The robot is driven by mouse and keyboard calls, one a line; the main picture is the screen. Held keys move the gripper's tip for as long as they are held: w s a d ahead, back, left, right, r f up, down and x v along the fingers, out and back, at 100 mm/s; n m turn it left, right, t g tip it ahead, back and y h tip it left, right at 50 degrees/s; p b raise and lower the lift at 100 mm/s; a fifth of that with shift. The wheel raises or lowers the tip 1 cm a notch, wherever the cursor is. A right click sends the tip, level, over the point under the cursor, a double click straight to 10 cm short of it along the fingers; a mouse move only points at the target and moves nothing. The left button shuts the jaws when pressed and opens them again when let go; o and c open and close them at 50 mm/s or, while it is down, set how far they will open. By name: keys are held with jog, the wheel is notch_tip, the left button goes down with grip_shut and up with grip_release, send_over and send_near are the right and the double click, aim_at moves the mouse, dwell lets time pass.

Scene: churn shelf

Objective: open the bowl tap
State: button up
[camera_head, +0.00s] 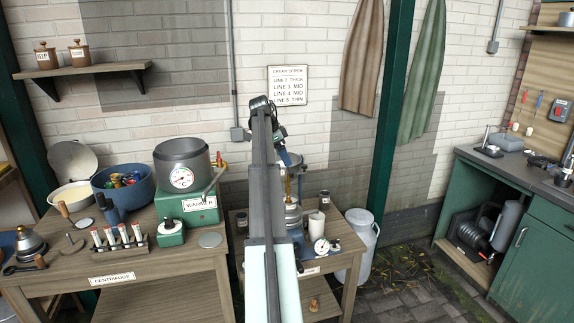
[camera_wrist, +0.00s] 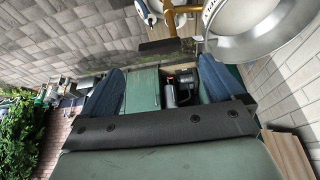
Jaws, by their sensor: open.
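In the wrist view a brass tap-like piece (camera_wrist: 172,24) shows at the top, beside a large pale metal bowl (camera_wrist: 262,40) at the upper right. My gripper (camera_wrist: 160,84) is open, its two blue fingers wide apart, with nothing between them; the brass piece lies beyond the fingertips. In the head view my gripper (camera_head: 284,152) is above the small middle table, in front of the metal separator bowl (camera_head: 315,161). A brass part (camera_head: 288,184) shows just below the gripper. My arm hides much of the separator, and I cannot tell how the tap handle is turned.
To the left, a wooden table (camera_head: 150,268) holds a green warmer (camera_head: 189,210) with a pot (camera_head: 183,160), a blue bowl (camera_head: 127,184) and a tube rack (camera_head: 121,243). Cups and a small dial (camera_head: 321,245) stand right of the separator. A milk can (camera_head: 358,240) stands on the floor.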

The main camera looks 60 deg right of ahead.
jog(key=v, duration=0.7)
jog(key=shift+r, duration=0.35)
jog(key=s+a+f+n+h, duration=0.1)
jog(key=s+a+f+n, duration=0.2)
jog(key=a+f+n, duration=0.65)
jog(key=s+a+f+n+g+h, duration=0.15)
jog(key=a+f+n, duration=0.35)
jog(key=f, duration=0.7)
jog(key=s+a+f+n+h, duration=0.1)
jog(key=s+a+f+n, duration=0.3)
jog(key=a+f, duration=0.55)
jog(key=w+a+f+n+t+y, duration=0.15)
jog(key=a+f+n, duration=0.65)
jog(key=a+f, duration=1.45)
jog(key=s+a+f+g+y, duration=0.1)
jog(key=s+a+f+y, duration=0.3)
jog(key=a+f, duration=0.9)
jog(key=s+a+f+g, duration=0.1)
jog(key=s+a+f, duration=0.2)
jog(key=s+a, duration=0.4)
jog(key=s+a+f+g+y, duration=0.1)
jog(key=s+a+f, duration=0.3)
jog(key=s+a, duration=0.3)
jog(key=shift+s+n, duration=0.3)
jog(key=shift+n, duration=0.05)
